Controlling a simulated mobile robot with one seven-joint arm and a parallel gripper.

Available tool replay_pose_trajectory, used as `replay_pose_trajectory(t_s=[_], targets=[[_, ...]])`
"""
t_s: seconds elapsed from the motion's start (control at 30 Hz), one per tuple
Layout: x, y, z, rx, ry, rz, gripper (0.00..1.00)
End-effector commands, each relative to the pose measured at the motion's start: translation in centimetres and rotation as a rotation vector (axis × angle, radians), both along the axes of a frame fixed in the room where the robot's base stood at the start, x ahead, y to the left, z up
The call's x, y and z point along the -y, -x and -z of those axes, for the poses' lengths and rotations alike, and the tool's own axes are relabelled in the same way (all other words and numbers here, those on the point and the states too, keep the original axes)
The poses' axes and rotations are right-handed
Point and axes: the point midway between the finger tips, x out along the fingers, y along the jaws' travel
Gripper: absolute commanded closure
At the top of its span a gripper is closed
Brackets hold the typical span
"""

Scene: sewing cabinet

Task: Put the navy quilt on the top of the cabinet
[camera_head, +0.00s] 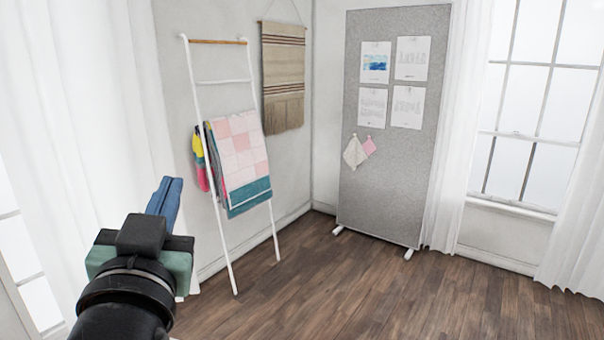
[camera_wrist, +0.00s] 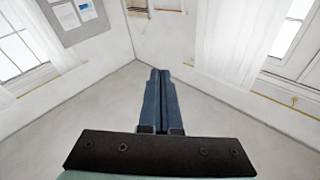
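My gripper (camera_head: 172,181) is at the left in the head view, raised in front of the white curtain. Its two blue fingers lie side by side, with only a thin dark line between them, and I see nothing held. In the wrist view my gripper (camera_wrist: 160,72) points away with both fingers together. A narrow dark blue strip of cloth (camera_head: 214,158) hangs on the white ladder rack, between a pink patchwork quilt (camera_head: 240,155) and a yellow and pink cloth (camera_head: 200,160). I cannot tell whether this strip is the navy quilt. The cabinet is not in view.
The white ladder rack (camera_head: 254,98) leans on the wall beyond my gripper. A striped hanging (camera_head: 283,75) is on the wall. A grey pinboard (camera_head: 385,190) on feet stands near the corner, by a window. The wooden floor (camera_head: 370,290) in front is clear.

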Motion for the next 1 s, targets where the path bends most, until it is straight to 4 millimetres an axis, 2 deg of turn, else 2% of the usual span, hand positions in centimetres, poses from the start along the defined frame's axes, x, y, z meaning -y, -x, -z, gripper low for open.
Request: replay_pose_trajectory(t_s=[0.03, 0.2, 0.3, 0.4, 0.5, 0.63, 1.0], targets=[[2.3, 0.3, -2.6, 0.064, -0.001, 0.030, 1.00], [9.2, 2.8, -9.8, 0.280, 0.022, 0.128, 1.00], [12.9, 5.1, -13.5, 0.403, 0.044, 0.195, 1.00], [15.7, 7.4, -16.2, 0.505, 0.071, 0.257, 1.00], [17.4, 9.3, -18.0, 0.576, 0.091, 0.302, 1.00], [18.5, 10.6, -19.1, 0.623, 0.105, 0.333, 1.00], [18.6, 10.8, -19.2, 0.629, 0.108, 0.337, 1.00]])
